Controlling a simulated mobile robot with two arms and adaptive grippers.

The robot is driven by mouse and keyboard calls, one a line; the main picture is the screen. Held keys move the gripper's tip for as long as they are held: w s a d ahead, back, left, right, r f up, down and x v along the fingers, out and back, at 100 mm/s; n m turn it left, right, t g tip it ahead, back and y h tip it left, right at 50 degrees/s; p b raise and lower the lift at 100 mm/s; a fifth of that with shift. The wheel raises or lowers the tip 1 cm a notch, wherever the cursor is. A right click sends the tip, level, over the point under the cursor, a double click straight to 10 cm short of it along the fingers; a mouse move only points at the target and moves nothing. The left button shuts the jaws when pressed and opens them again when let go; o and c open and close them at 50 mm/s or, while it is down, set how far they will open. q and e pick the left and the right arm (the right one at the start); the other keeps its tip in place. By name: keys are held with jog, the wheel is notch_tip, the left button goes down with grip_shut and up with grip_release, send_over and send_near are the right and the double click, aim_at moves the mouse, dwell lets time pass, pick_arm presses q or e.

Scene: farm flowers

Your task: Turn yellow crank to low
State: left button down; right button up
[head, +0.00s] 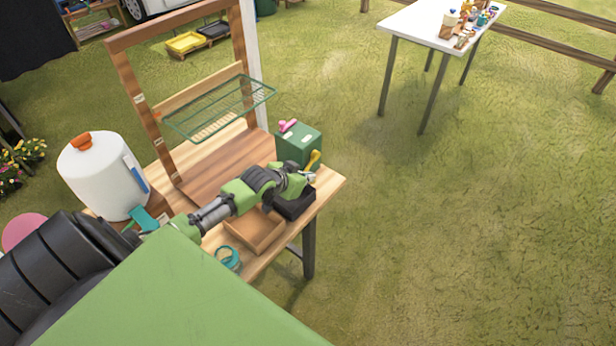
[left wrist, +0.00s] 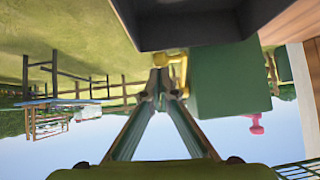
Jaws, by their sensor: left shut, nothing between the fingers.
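A green box (head: 300,144) stands at the right end of the wooden workbench. The yellow crank (head: 314,160) sticks out from its side, and a pink crank (head: 288,126) is on its other side. My left gripper (head: 309,177) is right by the yellow crank, its fingers shut and empty. In the left wrist view, which is upside down, the fingertips (left wrist: 161,84) are beside the yellow crank (left wrist: 181,70) and the green box (left wrist: 228,78). They seem very close to the crank, but I cannot tell if they touch it. My right gripper is not in view.
A black tray (head: 295,206) lies under my left wrist, with a wooden tray (head: 250,238) beside it. A green wire shelf (head: 222,108) is on the bench frame. A white jug (head: 98,178) with an orange cap stands left.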

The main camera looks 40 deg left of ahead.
pick_arm(q)
jog(key=shift+w+f+t+b, duration=0.15)
jog(key=shift+f+t+b, duration=1.5)
jog(key=shift+b, duration=1.75)
jog(key=shift+r+t, duration=0.15)
jog(key=shift+t, duration=0.1)
jog(key=shift+w+r, duration=0.1)
jog(key=shift+r, duration=0.1)
